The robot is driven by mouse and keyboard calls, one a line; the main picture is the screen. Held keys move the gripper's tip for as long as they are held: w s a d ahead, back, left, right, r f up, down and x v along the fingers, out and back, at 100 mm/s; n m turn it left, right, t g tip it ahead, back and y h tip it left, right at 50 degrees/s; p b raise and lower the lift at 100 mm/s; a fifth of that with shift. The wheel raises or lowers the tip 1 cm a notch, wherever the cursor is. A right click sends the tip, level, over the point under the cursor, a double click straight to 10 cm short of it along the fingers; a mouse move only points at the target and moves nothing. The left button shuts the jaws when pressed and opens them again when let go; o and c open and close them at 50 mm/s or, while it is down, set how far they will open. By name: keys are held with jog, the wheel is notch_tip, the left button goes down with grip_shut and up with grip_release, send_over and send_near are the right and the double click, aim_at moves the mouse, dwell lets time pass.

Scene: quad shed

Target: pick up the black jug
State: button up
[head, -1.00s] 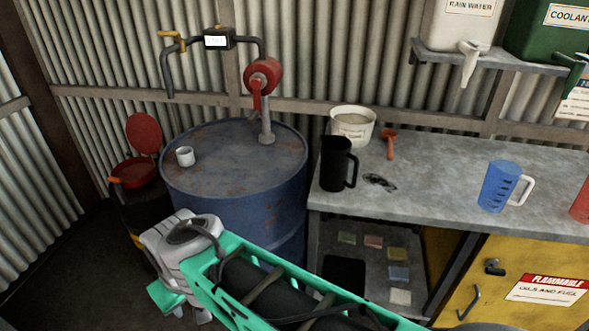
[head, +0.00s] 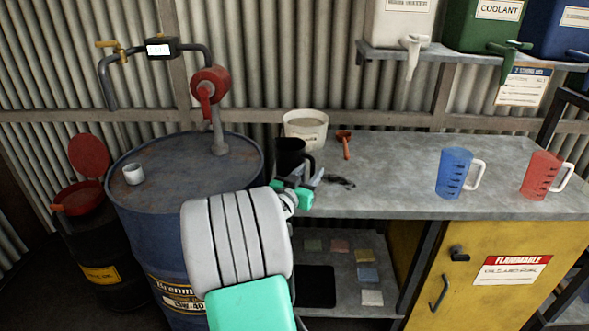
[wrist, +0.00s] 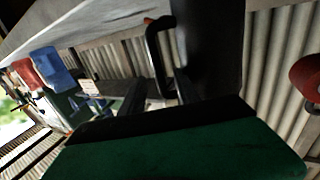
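The black jug (head: 290,156) stands upright at the left end of the grey workbench, its lower part hidden behind my gripper. My gripper (head: 308,176) is in front of the jug at its right, on the handle side. Its fingers look apart, with nothing clearly held between them. In the wrist view the jug (wrist: 212,45) is close and large, tilted in the picture, with its handle (wrist: 154,55) just beyond the fingers (wrist: 160,93). Whether a finger touches the handle I cannot tell.
A white bucket (head: 305,131) stands just behind the jug, with a red-orange tool (head: 345,146) to its right. A blue oil drum (head: 165,170) with a pump and white cup (head: 133,174) is at left. Blue (head: 454,173) and red jugs (head: 542,174) stand farther right.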

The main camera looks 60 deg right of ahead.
jog(key=d, duration=0.2)
jog(key=shift+w+d, duration=0.1)
jog(key=shift+d, duration=0.2)
jog(key=shift+c, duration=0.4)
grip_shut()
jog(key=shift+r, duration=0.1)
dwell(0.6)
